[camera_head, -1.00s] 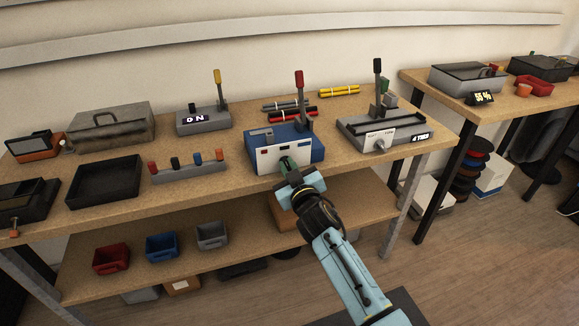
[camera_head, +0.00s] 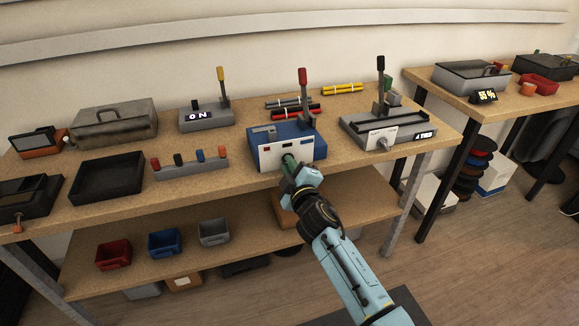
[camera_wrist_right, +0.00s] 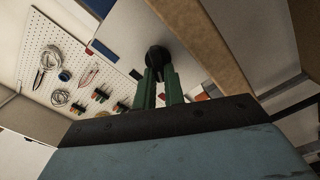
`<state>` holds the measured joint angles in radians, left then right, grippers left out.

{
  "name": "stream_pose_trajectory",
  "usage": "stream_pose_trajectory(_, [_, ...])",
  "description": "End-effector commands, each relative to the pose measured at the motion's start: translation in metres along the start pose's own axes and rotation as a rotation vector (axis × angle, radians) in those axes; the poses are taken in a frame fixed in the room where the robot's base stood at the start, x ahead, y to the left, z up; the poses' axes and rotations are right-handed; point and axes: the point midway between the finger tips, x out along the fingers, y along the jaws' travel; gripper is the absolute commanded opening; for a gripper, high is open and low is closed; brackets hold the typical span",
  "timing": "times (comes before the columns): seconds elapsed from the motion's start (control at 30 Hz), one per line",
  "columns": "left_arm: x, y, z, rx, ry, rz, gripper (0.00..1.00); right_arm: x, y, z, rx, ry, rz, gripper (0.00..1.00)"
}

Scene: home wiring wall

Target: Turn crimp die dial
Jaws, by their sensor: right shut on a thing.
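The blue crimp machine (camera_head: 300,130) stands on the bench with a white front panel (camera_head: 270,158) and an upright red-tipped lever (camera_head: 303,90). My right gripper (camera_head: 288,162) reaches up to the front panel, and its green fingers are shut. In the right wrist view a round dark dial (camera_wrist_right: 157,56) sits between the fingertips of the right gripper (camera_wrist_right: 158,75). The head view hides the dial behind the fingers. My left gripper is not in view.
A grey machine with a black lever (camera_head: 385,130) stands to the right. A connector rack (camera_head: 190,169) and a black tray (camera_head: 95,190) are to the left. Red and black cable bundles (camera_head: 290,106) lie behind. Bins (camera_head: 165,243) stand on the lower shelf.

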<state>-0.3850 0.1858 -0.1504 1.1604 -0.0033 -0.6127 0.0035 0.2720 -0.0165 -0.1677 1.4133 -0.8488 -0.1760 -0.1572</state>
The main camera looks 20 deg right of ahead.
Motion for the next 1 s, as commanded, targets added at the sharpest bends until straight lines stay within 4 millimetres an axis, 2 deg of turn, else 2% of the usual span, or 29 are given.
stream_pose_trajectory(0.5, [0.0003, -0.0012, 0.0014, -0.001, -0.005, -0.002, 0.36, -0.0002, -0.0009, 0.0003, -0.021, -0.001, -0.001, 0.0])
stream_pose_trajectory(0.53, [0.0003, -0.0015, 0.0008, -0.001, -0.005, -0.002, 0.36, -0.0002, -0.0009, 0.0004, -0.021, -0.001, -0.001, 0.12])
stream_pose_trajectory(0.7, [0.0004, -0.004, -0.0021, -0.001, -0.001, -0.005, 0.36, -0.0002, -0.0007, 0.0003, -0.02, 0.0, -0.001, 0.33])
stream_pose_trajectory(1.0, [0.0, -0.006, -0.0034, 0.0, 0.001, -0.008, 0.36, -0.0015, -0.0005, 0.0002, -0.02, 0.0, -0.001, 0.33])
